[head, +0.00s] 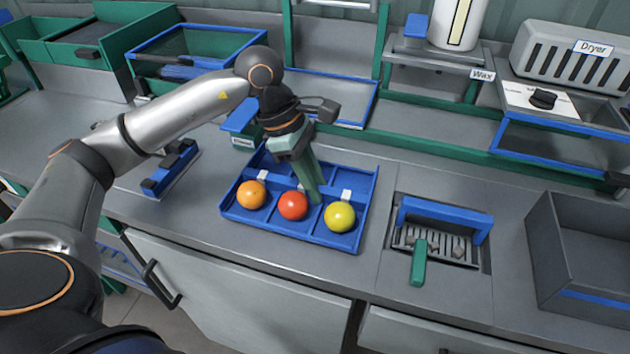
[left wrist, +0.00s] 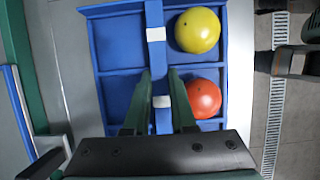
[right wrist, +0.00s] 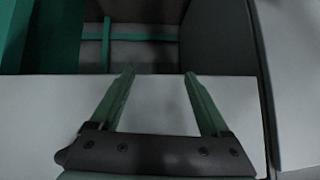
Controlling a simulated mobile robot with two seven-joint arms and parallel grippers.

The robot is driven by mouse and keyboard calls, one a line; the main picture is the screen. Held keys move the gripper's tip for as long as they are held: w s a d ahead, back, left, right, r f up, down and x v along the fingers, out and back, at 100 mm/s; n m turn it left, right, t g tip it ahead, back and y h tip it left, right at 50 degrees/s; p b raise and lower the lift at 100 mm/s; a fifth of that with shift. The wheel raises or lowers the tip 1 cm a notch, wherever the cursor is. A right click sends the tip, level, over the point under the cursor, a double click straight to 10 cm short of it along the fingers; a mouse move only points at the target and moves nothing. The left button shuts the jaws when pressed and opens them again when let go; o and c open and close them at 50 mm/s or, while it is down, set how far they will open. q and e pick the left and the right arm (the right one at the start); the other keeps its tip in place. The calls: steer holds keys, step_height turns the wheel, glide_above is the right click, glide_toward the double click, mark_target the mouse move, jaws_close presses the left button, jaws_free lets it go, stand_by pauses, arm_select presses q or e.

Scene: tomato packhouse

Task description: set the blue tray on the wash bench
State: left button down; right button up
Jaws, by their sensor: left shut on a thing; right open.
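The blue tray (head: 352,180) lies on the grey worktop and is divided into cells. An orange tomato (head: 251,194), a red tomato (head: 292,205) and a yellow tomato (head: 340,216) sit in its front row; the visible back cells look empty. My left gripper (head: 315,192) reaches down into the tray and is shut on its central divider. In the left wrist view the fingers (left wrist: 159,78) straddle that blue divider beside a white tag. My right gripper (right wrist: 159,74) is open and empty, outside the head view. No label marks the wash bench.
Right of the tray is a recessed grate (head: 438,246) with a blue frame and a green handle. A grey bin (head: 580,255) stands farther right. Blue-edged racks, a wax unit (head: 482,74) and a dryer (head: 575,55) line the back. Worktop left of the tray is partly clear.

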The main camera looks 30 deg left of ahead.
arm_select(q)
steer(key=shift+f+b, duration=0.55)
steer(key=shift+f, duration=0.05)
steer(key=c, duration=0.7)
jaws_free()
steer(key=shift+c, duration=1.4)
steer(key=shift+r, duration=0.1)
steer(key=shift+r+p, duration=0.75)
steer(key=shift+r, duration=0.15)
steer(key=shift+r+p, duration=1.8)
steer(key=shift+r, duration=0.8)
steer(key=shift+f, duration=0.1)
